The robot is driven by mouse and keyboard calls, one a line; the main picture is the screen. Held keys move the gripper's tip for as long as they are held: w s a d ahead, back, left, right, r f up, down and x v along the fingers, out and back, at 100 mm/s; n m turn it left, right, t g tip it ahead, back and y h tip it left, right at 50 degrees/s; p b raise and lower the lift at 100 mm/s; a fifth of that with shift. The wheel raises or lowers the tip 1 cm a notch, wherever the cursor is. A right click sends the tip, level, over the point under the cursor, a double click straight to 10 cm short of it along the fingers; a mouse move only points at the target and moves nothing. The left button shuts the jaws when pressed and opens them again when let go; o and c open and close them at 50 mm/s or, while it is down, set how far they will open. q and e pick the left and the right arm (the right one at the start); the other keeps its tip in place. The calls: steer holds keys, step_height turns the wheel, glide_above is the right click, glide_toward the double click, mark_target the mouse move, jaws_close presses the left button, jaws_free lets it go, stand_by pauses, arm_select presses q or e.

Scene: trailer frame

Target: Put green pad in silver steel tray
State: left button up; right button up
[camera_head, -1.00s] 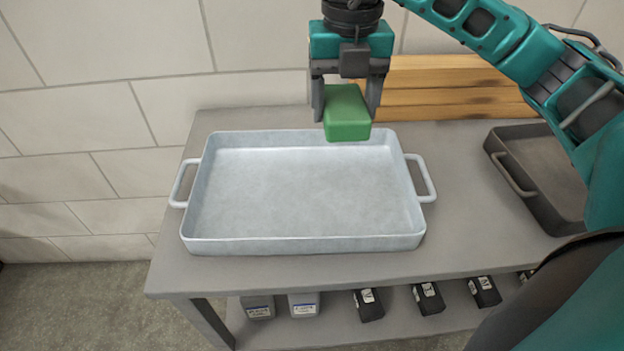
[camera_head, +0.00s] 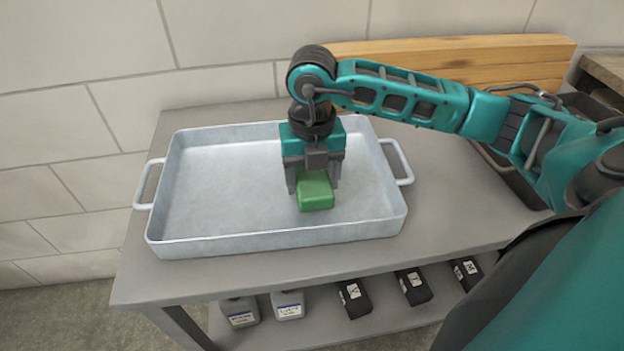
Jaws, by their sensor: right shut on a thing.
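The silver steel tray (camera_head: 220,185) is a shallow rectangular pan with a handle at each end, on the grey table. My right gripper (camera_head: 314,190) points down over the right half of the tray and is shut on the green pad (camera_head: 316,195). The pad is inside the tray's outline, low and near the front wall. I cannot tell whether it touches the tray's floor. The gripper hides part of the tray's back wall. The left half of the tray is empty. My left gripper is not in view.
Wooden planks (camera_head: 450,62) lie along the back of the table (camera_head: 440,215). A dark tray (camera_head: 515,180) at the right is partly hidden by my right arm. Several small boxes and containers stand on the lower shelf (camera_head: 330,327). A tiled wall rises behind the table.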

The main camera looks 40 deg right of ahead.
mark_target(312, 177)
steer(key=shift+f, duration=0.4)
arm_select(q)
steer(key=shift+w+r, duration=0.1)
arm_select(e)
steer(key=shift+r, duration=0.1)
steer(key=shift+f, duration=0.25)
steer(key=o, duration=1)
steer(key=shift+r, duration=0.1)
steer(key=shift+o, duration=0.2)
steer(key=shift+r, duration=0.2)
arm_select(q)
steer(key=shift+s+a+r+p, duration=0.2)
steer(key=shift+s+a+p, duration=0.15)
steer(key=shift+p, duration=0.55)
arm_select(e)
step_height(312, 177, up, 12)
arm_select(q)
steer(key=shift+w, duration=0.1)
arm_select(e)
steer(key=shift+f, duration=0.1)
